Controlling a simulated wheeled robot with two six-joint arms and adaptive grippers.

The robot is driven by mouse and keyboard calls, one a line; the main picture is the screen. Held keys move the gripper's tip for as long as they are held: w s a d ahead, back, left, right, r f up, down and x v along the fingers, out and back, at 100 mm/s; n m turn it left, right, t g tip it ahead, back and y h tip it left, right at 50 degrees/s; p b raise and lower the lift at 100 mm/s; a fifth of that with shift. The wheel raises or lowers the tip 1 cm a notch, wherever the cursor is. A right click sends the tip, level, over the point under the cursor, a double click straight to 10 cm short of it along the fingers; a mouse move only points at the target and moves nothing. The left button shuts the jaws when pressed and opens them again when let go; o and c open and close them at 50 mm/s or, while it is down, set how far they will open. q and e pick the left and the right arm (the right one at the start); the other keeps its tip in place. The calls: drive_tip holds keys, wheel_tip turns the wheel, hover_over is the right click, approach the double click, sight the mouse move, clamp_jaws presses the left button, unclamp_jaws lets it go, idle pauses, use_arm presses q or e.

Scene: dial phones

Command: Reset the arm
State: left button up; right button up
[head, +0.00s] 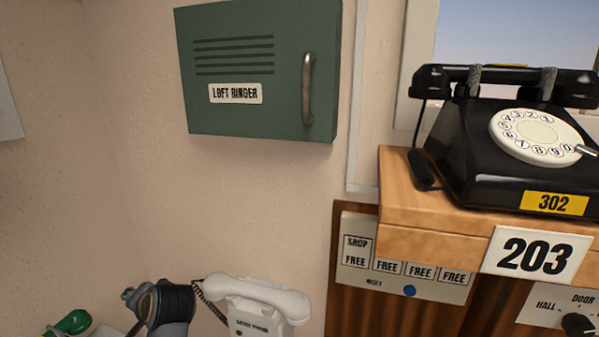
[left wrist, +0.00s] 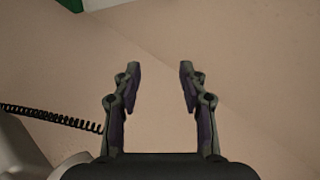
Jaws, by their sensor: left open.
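My left gripper (left wrist: 158,85) is open and empty in the left wrist view, with its two fingers apart and the bare beige wall beyond them. A pale, blurred shape (left wrist: 22,150) at the lower left of the wrist view lies beside a black coiled cord (left wrist: 50,115); the gripper touches neither. A white phone (head: 260,300) with its handset on top shows at the bottom of the head view, partly cut off.
A green "LOFT RINGER" box (head: 262,110) hangs on the wall. A black dial phone (head: 465,160) marked 302 stands on a wooden shelf (head: 400,205) labelled 203. Below is a "FREE" indicator panel (head: 385,285).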

use_arm(q)
drive_tip(key=s+d+f+g+h, duration=0.1)
drive_tip(key=s+d+f+h, duration=0.25)
drive_tip(key=s+f, duration=0.3)
drive_tip(key=s+d+f+n+g+h, duration=0.1)
drive_tip(key=s+d+f+h, duration=0.1)
drive_tip(key=s+d+f, duration=0.35)
drive_tip(key=s+d+f+g+h, duration=0.1)
drive_tip(key=s+d+f+h, duration=0.15)
drive_tip(key=s+f, duration=0.55)
wheel_tip(320, 180, down, 28)
drive_tip(key=s+a+g+b, duration=0.1)
drive_tip(key=s+a+b, duration=0.1)
drive_tip(key=b, duration=0.3)
drive_tip(key=s+a+f+n+g+b, duration=0.1)
drive_tip(key=s+f+b, duration=0.4)
drive_tip(key=s+f, duration=1.5)
wheel_tip(320, 180, down, 4)
drive_tip(key=shift+a+r, duration=0.1)
drive_tip(key=shift+a, duration=0.25)
use_arm(e)
wheel_tip(320, 180, down, 10)
drive_tip(key=shift+w+a, duration=0.25)
use_arm(q)
drive_tip(key=shift+c, duration=0.5)
use_arm(e)
drive_tip(key=shift+a, duration=0.1)
